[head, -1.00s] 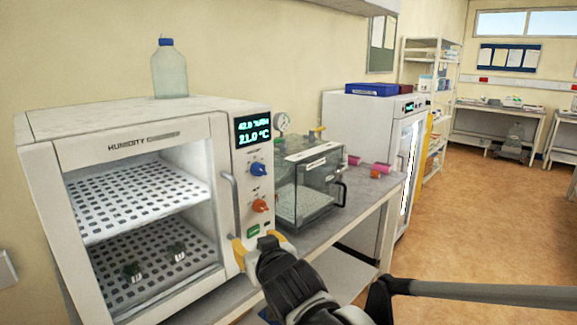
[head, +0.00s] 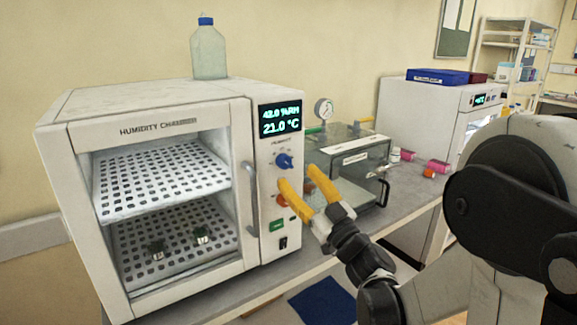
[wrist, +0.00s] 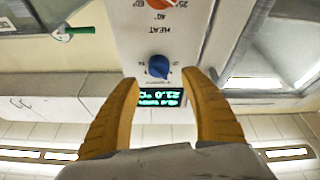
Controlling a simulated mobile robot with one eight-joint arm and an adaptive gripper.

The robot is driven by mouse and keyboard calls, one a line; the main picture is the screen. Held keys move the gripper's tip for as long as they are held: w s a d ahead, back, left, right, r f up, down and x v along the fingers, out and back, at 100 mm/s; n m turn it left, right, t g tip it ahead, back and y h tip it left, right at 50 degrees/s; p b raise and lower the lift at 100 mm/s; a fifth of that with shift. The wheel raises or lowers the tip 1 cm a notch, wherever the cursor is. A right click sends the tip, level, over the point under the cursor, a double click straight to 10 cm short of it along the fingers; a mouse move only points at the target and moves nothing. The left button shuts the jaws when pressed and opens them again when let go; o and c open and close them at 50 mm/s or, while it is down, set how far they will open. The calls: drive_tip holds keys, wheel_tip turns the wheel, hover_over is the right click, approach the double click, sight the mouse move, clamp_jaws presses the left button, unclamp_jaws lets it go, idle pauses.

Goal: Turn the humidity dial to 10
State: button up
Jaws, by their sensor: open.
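The humidity dial (head: 284,161) is a blue knob on the humidity chamber's control panel, under the lit display (head: 267,121). The display reads about 43 %RH, the small digits being unclear, and 21.0 °C. My gripper (head: 298,178) has its yellow fingers spread in front of the panel, just below and right of the blue dial. In the wrist view, which is upside down, the blue dial (wrist: 158,67) shows in the gap between the open fingertips (wrist: 160,82), with no contact visible.
The humidity chamber (head: 150,106) has a door handle (head: 251,195) left of the panel. A glass box (head: 352,160) with a gauge (head: 323,108) stands close to the right. A bottle (head: 208,52) stands on the chamber.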

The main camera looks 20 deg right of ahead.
sight(289, 166)
drive_tip(key=x, duration=0.5)
drive_tip(key=shift+d, duration=0.1)
drive_tip(key=shift+c, duration=0.6)
clamp_jaws()
